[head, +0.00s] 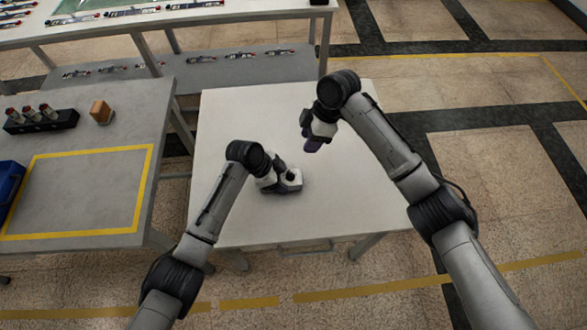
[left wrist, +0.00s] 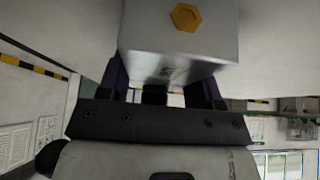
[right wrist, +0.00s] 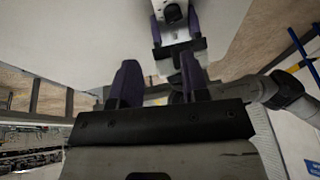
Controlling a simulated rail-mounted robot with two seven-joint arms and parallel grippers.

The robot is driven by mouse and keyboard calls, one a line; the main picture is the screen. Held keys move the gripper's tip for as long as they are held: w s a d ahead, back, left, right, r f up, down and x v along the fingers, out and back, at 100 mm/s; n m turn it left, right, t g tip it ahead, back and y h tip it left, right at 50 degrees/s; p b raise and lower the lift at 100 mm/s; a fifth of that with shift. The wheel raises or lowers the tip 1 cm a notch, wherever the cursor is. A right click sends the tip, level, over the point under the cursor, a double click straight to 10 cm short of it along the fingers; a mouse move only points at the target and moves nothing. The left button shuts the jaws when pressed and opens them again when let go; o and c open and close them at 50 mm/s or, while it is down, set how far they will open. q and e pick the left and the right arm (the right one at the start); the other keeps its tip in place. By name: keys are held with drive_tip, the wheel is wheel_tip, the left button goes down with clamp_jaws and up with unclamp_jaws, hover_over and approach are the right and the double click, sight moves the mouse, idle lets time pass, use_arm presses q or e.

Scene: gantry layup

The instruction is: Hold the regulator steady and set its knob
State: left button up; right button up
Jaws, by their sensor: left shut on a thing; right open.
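The regulator is a light grey metal block (head: 291,178) with a dark knob on top, on the white table. My left gripper (head: 278,183) is shut on the block from its left side. In the left wrist view the block (left wrist: 180,45) sits between the purple fingers (left wrist: 160,82), with a brass hexagonal fitting on its face. My right gripper (head: 312,144) is open and empty, above the table, up and right of the regulator. In the right wrist view its fingers (right wrist: 160,85) are apart, and the regulator (right wrist: 172,14) shows beyond them at the top edge.
The white table (head: 240,120) is otherwise clear. A long workbench (head: 110,25) stands behind.

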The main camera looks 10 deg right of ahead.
sight(292, 173)
drive_tip(key=s+a+f+n, duration=0.1)
drive_tip(key=f, duration=0.2)
drive_tip(key=a+f+n, duration=0.2)
drive_tip(key=f, duration=0.2)
drive_tip(key=s+a+f+n, duration=0.1)
drive_tip(key=f, duration=0.2)
drive_tip(key=shift+s+a+f+n+g, duration=0.3)
drive_tip(key=shift+s+f+n+g, duration=0.05)
drive_tip(key=shift+f+n+g, duration=0.05)
drive_tip(key=shift+c, duration=0.3)
drive_tip(key=c, duration=0.6)
